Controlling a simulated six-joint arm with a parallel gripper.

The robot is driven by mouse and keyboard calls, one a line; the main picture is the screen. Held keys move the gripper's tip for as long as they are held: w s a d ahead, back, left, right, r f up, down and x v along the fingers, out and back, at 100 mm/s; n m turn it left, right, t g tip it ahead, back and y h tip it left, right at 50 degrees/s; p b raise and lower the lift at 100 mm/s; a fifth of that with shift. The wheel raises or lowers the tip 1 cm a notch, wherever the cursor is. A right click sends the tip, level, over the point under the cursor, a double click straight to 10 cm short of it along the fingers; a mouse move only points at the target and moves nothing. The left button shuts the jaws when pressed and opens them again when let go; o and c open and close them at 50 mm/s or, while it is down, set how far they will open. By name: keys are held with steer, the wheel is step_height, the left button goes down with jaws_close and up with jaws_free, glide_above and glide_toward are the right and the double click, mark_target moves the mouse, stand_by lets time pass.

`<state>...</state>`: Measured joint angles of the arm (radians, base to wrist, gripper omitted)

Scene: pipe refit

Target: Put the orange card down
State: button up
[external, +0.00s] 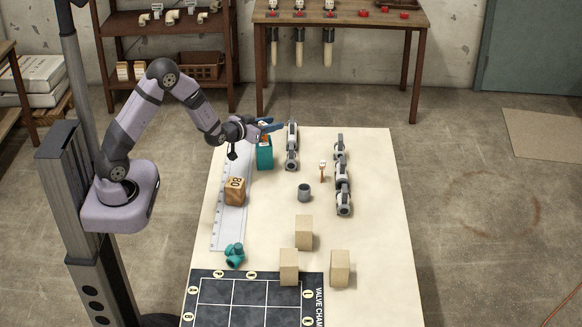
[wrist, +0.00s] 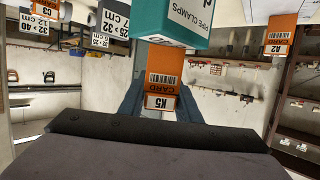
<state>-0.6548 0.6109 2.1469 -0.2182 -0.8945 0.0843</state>
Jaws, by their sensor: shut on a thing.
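My gripper (external: 268,127) is at the far left of the table, just above the teal pipe clamps box (external: 264,154). In the wrist view its two dark blue fingers flank the orange card (wrist: 164,72) marked K5, and are shut on it. The card has a barcode and a white end label. The teal box also shows in the wrist view (wrist: 172,18), close to the card; I cannot tell whether they touch. Two other orange cards show there, C3 (wrist: 46,8) and A2 (wrist: 279,42). In the external view the held card is mostly hidden.
Grey pipe fittings (external: 292,146) and (external: 342,175) stand right of the box. A small orange-and-white tag (external: 322,170) and a grey cup (external: 304,193) are between. The right edge is clear.

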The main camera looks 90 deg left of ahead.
steer(key=shift+f, duration=0.15)
steer(key=o, duration=1)
steer(key=p+v, duration=0.4)
steer(key=v, duration=0.2)
steer(key=p+v, duration=0.3)
steer(key=v, duration=0.3)
steer(key=shift+r+p, duration=0.25)
steer(key=shift+p, duration=0.1)
